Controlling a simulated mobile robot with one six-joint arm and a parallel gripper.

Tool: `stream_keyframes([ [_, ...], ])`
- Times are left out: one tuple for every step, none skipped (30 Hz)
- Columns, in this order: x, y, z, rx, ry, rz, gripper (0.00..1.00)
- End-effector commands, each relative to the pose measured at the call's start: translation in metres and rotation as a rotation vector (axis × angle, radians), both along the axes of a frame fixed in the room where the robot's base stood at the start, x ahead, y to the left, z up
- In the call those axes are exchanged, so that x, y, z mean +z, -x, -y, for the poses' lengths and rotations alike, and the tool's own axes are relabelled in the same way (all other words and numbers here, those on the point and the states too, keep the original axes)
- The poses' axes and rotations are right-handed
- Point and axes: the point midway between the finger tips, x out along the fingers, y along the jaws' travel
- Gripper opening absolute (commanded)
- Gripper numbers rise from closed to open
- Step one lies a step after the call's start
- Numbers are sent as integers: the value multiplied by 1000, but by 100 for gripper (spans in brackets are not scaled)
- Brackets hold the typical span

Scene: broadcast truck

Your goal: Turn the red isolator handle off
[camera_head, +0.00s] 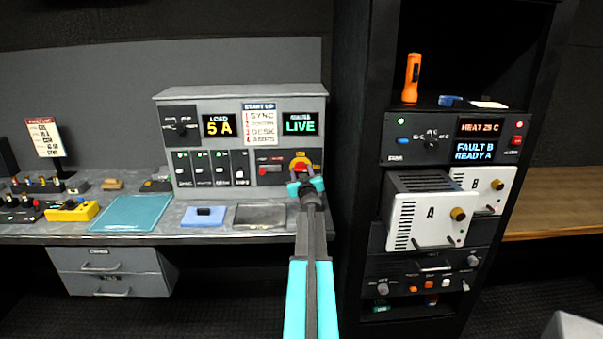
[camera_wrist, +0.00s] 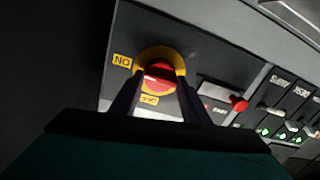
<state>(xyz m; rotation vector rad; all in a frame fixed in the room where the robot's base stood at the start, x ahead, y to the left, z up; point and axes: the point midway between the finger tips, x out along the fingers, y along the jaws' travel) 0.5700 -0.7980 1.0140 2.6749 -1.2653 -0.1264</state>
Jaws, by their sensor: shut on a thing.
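The red isolator handle (camera_wrist: 158,76) sits in a round yellow surround (camera_wrist: 160,53) on a dark panel, with small yellow labels beside it. In the head view the handle (camera_head: 300,167) is at the right end of the grey desk console, partly covered by my gripper (camera_head: 306,184). In the wrist view my gripper (camera_wrist: 156,92) has one dark finger on each side of the handle and is shut on it. The fingers and the gripper body hide part of the handle, so its exact angle is hard to tell.
A red knob (camera_wrist: 239,103) on a grey block and several black switches are close beside the isolator. The console screens (camera_head: 300,123) read LIVE and 5 A. A black rack (camera_head: 357,170) stands close to the right of my arm. A grey tray (camera_head: 260,216) lies below.

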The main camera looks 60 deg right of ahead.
Motion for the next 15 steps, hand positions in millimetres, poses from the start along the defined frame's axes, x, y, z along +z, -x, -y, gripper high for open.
stream_keyframes([
  [0,1,0,-1,2,-4,19],
  [0,1,1,-1,3,-5,19],
  [1,1,1,-1,7,-10,19],
  [1,1,1,-1,9,-13,19],
  [1,1,1,-1,13,-19,19],
  [1,1,1,-2,19,-27,19],
  [1,1,1,-2,24,-33,19],
  [1,1,1,-2,29,-41,19],
  [2,1,1,-2,38,-54,19],
  [2,1,1,-2,44,-63,19],
  [2,1,1,-2,53,-75,19],
  [2,1,1,-3,64,-90,19],
  [2,1,1,-2,73,-103,19],
  [2,1,1,-2,82,-117,19],
  [2,1,1,-2,96,-136,19],
])
